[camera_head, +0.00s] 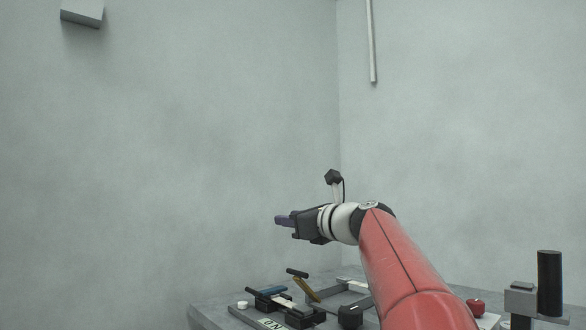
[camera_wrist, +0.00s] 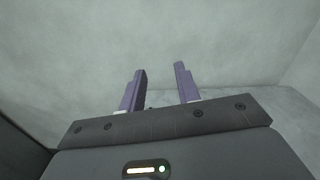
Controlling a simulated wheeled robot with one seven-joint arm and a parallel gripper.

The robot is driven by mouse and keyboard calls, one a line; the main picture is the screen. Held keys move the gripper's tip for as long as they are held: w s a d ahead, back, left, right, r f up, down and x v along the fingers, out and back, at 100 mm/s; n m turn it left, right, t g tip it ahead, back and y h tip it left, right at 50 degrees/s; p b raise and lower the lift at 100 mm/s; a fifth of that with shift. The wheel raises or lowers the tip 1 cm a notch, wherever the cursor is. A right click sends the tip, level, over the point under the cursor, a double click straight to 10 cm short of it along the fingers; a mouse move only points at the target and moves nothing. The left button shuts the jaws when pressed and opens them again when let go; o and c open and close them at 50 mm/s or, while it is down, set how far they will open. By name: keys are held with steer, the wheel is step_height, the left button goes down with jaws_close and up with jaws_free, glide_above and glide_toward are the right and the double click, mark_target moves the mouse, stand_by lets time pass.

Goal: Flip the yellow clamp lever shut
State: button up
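The yellow clamp lever (camera_head: 306,289) stands tilted up on the bench in the head view, leaning to the left, with a black grip at its top. Its lower end is by a grey frame and dark blocks; the exact joint is too small to tell. My gripper (camera_head: 283,219) is in the air above and slightly left of the lever, pointing left and not touching it. In the wrist view my gripper (camera_wrist: 160,72) has its two purple fingers apart with nothing between them. The lever does not show in the wrist view.
The grey bench (camera_head: 210,312) also holds a blue-topped part (camera_head: 272,291), a white knob (camera_head: 242,304), a black knob (camera_head: 350,316) and a red button (camera_head: 475,306). A black upright cylinder (camera_head: 549,283) stands at the right. The air around my gripper is free; grey walls lie behind.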

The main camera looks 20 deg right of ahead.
step_height(320, 180, up, 8)
steer(key=p, duration=0.3)
steer(key=shift+r+p, duration=0.15)
steer(key=shift+p, duration=0.15)
